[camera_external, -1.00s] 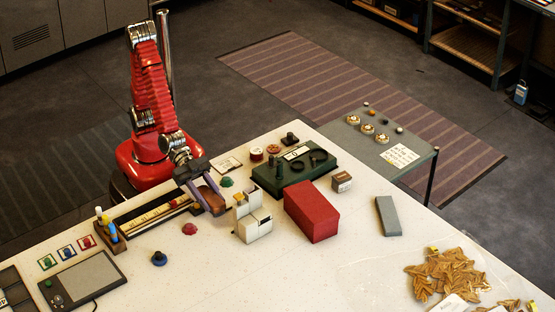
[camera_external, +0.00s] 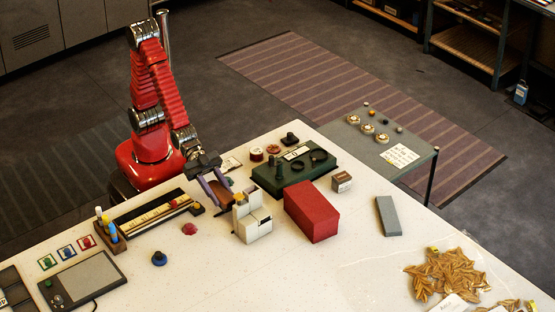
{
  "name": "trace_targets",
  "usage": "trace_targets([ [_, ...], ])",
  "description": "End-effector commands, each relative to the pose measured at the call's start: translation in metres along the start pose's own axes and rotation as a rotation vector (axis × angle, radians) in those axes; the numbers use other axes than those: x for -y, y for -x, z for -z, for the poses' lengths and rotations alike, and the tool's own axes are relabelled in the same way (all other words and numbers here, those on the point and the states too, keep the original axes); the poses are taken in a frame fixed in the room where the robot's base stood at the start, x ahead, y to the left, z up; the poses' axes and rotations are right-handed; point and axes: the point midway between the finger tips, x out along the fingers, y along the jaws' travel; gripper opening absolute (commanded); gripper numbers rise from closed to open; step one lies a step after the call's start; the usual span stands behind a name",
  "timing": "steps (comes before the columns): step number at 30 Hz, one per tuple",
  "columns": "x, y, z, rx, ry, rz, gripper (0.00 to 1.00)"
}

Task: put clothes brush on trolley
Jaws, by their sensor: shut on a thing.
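My gripper (camera_external: 217,191) is shut on the brown clothes brush (camera_external: 220,190). It holds the brush near the back left of the white table, just left of the white block-shaped device. The fingers cover part of the brush, and I cannot tell how high it is above the table. The trolley (camera_external: 419,167) is the grey-green low table beyond the far right edge of the white table. Its top carries several small round items and a white note.
A green tray (camera_external: 327,172) with dark items, a red box (camera_external: 312,212), a small brown box (camera_external: 341,181) and a white device (camera_external: 252,218) stand right of my gripper. A grey block (camera_external: 387,216) lies farther right. The trolley's middle front has bare room.

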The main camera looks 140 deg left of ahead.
Motion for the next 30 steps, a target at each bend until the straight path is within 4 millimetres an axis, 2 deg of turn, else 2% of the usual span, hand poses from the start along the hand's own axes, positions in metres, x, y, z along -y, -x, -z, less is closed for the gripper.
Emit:
trace_targets([
  [3,0.020,0.001,0.000,-0.001,0.008,0.020,0.09],
  [7,0.034,0.002,0.001,-0.001,0.018,0.041,0.09],
  [22,0.036,0.002,0.001,0.000,0.017,0.041,0.09],
  [26,0.044,0.002,0.003,-0.001,0.027,0.065,0.09],
  [30,0.041,0.001,0.004,0.000,0.036,0.083,0.09],
])
